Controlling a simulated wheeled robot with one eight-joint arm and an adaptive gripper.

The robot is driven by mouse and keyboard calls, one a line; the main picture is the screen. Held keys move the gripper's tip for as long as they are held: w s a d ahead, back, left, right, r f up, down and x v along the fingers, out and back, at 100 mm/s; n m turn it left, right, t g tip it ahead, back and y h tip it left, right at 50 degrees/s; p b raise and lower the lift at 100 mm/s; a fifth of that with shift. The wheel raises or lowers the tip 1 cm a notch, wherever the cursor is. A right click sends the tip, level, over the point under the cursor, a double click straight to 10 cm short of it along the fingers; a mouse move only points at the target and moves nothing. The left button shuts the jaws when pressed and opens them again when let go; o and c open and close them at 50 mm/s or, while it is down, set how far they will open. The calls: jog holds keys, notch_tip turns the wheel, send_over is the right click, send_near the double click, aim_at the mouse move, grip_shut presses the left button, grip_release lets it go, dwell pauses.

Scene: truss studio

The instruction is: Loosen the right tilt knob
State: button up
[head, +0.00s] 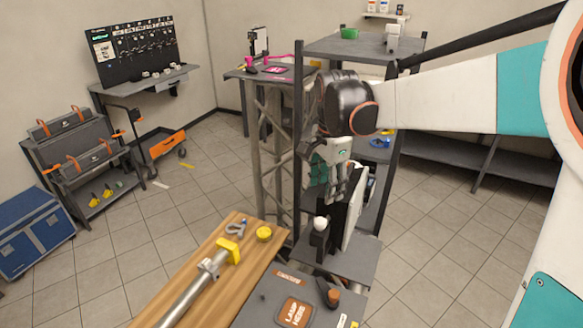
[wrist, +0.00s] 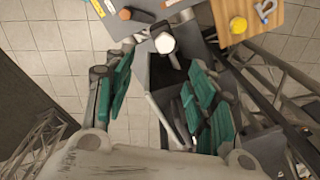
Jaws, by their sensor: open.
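A dark lamp panel with a pale face (head: 354,208) stands upright on a grey shelf. A round white knob (head: 320,223) sits on a dark post beside the panel's left edge. The same white knob shows at the top of the wrist view (wrist: 165,43), beyond the fingertips. I cannot tell whether it is the right tilt knob; no other knob on the lamp is clear. My gripper (head: 336,199) points down just above the lamp, partly overlapping it. In the wrist view my gripper (wrist: 158,92) is open, its teal-padded fingers apart, with nothing held between them.
Dark upright posts and a lattice truss (head: 270,150) stand close to the left of my gripper. A wooden bench (head: 235,262) holds a metal tube with a yellow clamp. A grey lower surface (head: 262,308) carries a brown-topped knob (head: 333,297) and an orange label. Tiled floor is open at left.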

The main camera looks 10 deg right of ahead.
aim_at(320, 221)
jog(key=shift+m+g, duration=0.3)
jog(key=shift+m, duration=0.4)
jog(key=f, duration=0.4)
jog(key=w+f, duration=0.1)
jog(key=f, duration=0.4)
jog(key=w+f, duration=0.1)
jog(key=f, duration=0.3)
jog(key=shift+f+p, duration=0.2)
jog(key=shift+p, duration=0.2)
jog(key=c, duration=1.1)
